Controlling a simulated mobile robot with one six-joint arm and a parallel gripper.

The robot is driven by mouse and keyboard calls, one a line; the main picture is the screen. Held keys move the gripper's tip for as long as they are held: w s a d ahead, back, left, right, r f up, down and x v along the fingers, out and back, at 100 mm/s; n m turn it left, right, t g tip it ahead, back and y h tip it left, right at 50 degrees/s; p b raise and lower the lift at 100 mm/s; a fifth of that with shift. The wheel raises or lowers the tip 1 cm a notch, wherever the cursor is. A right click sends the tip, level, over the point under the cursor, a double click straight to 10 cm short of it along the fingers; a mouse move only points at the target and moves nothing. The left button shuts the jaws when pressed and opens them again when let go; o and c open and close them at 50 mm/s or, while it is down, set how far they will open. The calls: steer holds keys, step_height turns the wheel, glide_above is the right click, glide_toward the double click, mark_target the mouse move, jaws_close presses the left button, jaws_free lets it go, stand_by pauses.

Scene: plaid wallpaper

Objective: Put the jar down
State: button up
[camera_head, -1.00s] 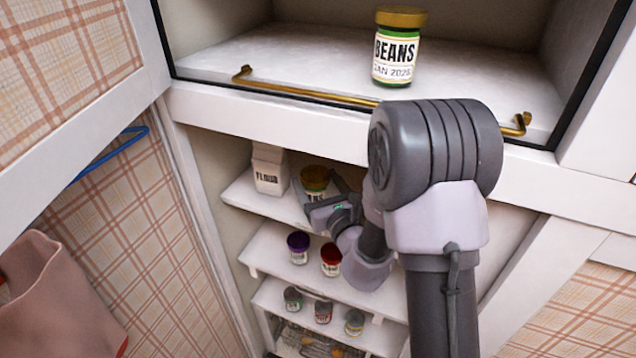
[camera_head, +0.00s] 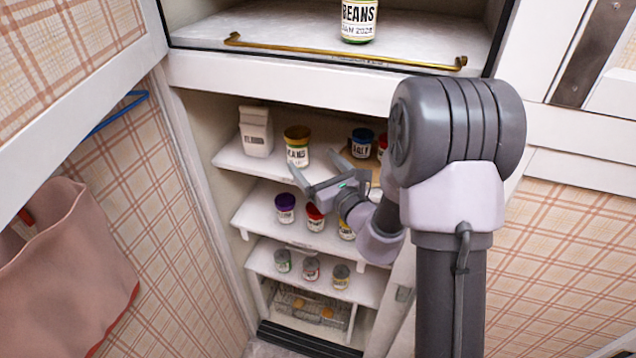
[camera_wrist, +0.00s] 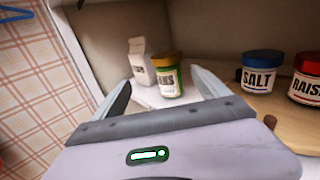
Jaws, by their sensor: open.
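A green jar with a gold lid and a white label (camera_head: 297,146) stands upright on the upper shelf of the lower cupboard (camera_head: 240,163), beside a white flour carton. It also shows in the wrist view (camera_wrist: 168,76), beyond and between my two fingers. My gripper (camera_head: 317,172) is open and empty, with its fingers spread toward the jar and apart from it. In the wrist view my gripper (camera_wrist: 162,95) has clear space between its fingertips. Another jar, labelled BEANS (camera_head: 358,20), stands on the compartment above.
The flour carton (camera_head: 256,132) stands left of the jar. A blue-lidded SALT jar (camera_wrist: 262,72) and a red-lidded jar (camera_wrist: 306,78) stand to the right. Lower shelves hold several small jars. A brass rail (camera_head: 345,54) edges the upper compartment. A pink cloth bag (camera_head: 70,270) hangs at left.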

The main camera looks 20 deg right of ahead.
steer(key=s+a+r+n+g+y, duration=0.3)
steer(key=s+a+r+n+y, duration=0.15)
steer(key=a, duration=0.25)
steer(key=s+a+r+n+g+y, duration=0.25)
steer(key=a+r+n+y, duration=0.2)
steer(key=a, duration=0.25)
steer(key=s+a+n+g, duration=0.6)
steer(key=s+n, duration=0.2)
steer(key=s, duration=0.4)
steer(key=s+d+f+n+g+h, duration=0.1)
steer(key=s+d+f+n+h, duration=0.1)
steer(key=s+d+n+h, duration=0.3)
steer(key=s+f+n+g+h, duration=0.1)
steer(key=s+n+h, duration=0.15)
steer(key=s, duration=0.55)
steer(key=s+d+n+t+h, duration=0.15)
steer(key=d+n+h, duration=0.25)
steer(key=d, duration=0.5)
step_height(320, 180, down, 12)
steer(key=b, duration=1.2)
steer(key=shift+w+a, duration=0.25)
steer(key=shift+a, duration=0.05)
